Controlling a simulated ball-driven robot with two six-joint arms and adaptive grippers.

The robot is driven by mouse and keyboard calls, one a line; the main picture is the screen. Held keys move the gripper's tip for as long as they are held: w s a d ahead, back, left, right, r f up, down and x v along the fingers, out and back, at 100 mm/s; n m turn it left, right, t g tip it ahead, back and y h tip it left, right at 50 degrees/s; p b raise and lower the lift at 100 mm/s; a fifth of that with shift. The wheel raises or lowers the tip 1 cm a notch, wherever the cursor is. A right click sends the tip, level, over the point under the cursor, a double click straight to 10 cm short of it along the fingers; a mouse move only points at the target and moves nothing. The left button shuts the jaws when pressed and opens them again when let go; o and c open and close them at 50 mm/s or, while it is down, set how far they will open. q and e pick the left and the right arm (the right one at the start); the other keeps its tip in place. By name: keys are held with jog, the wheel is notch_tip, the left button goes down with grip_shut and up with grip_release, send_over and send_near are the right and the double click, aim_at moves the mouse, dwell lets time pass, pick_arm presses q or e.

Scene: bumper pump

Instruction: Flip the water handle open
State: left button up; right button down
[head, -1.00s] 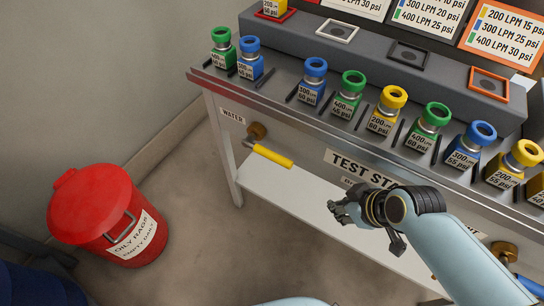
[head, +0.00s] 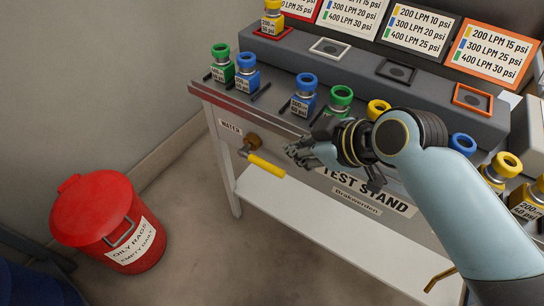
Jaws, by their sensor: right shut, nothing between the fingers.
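The water handle (head: 266,166) is a yellow lever on a brass fitting (head: 253,142) at the left of the test stand's front, below the WATER label (head: 231,127). It points down and to the right. My right gripper (head: 293,150) is shut and empty. In the picture it is just right of and slightly above the handle's yellow grip, with a small gap between them. I cannot tell the gap in depth. My right arm hides part of the stand's front and some bottles. My left gripper is not in view.
The test stand's top (head: 207,88) carries several green, blue and yellow bottles. A grey raised block behind them holds coloured square frames, with sign cards above. A white lower shelf (head: 300,222) runs below. A red oily-rags bin (head: 108,220) stands on the floor at left; floor between is clear.

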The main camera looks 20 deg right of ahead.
jog(key=shift+w+r, duration=0.1)
jog(key=shift+r, duration=0.1)
jog(key=b, duration=0.2)
send_near(262, 160)
jog(key=w+a, duration=0.2)
jog(key=w, duration=0.1)
notch_tip(262, 160, down, 2)
jog(key=shift+w+d+f, duration=0.2)
jog(key=shift+d+f, duration=0.05)
jog(key=shift+f, duration=0.45)
jog(key=shift+b, duration=0.3)
